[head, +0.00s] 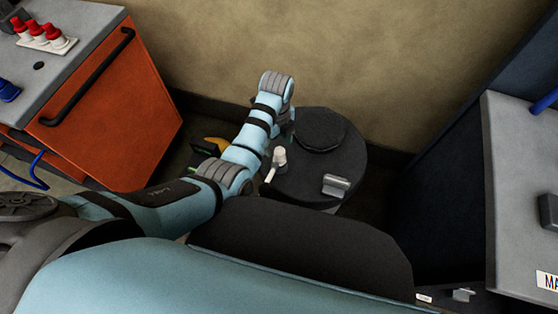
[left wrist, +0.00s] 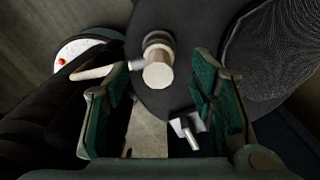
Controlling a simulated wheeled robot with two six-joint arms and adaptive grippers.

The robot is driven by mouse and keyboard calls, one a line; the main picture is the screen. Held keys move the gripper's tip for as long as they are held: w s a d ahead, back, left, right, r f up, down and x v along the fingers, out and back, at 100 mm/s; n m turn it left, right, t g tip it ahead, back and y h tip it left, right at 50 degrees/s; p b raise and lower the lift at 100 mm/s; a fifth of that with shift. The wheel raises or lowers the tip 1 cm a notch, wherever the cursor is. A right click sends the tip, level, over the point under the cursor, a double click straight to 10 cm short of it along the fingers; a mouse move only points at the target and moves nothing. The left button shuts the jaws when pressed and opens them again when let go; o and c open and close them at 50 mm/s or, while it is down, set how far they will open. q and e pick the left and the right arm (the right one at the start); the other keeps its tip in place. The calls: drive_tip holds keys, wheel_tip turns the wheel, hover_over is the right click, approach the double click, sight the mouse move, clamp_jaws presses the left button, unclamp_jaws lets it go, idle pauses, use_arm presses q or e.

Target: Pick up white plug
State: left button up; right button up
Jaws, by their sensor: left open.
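The white plug (head: 279,157) is a small pale cylinder on a dark round stool top (head: 300,182). In the left wrist view the plug (left wrist: 158,70) has a dark band at its far end, and a thin pale rod (left wrist: 92,73) lies beside it, pointing left. My left gripper (left wrist: 164,62) is open, with a green-padded finger on either side of the plug in the picture. Whether the fingers are level with it or above it, I cannot tell. In the head view my wrist largely hides this gripper. My right gripper is not in view.
A raised dark disc (head: 320,130) and a small grey metal block (head: 336,185) sit on the stool top. An orange cabinet (head: 115,120) with red-topped plugs (head: 38,32) on it stands left. A grey table (head: 520,190) is at right. The wall is close behind.

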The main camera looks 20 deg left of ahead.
sight(279, 151)
use_arm(q)
drive_tip(key=f, duration=0.2)
drive_tip(key=f+b, duration=0.1)
drive_tip(key=f, duration=0.1)
drive_tip(key=d+f+b, duration=0.1)
drive_tip(key=shift+s+f, duration=0.35)
drive_tip(key=shift+f, duration=0.05)
drive_tip(key=shift+a, duration=0.1)
drive_tip(key=shift+c, duration=0.6)
drive_tip(key=shift+r, duration=0.1)
clamp_jaws()
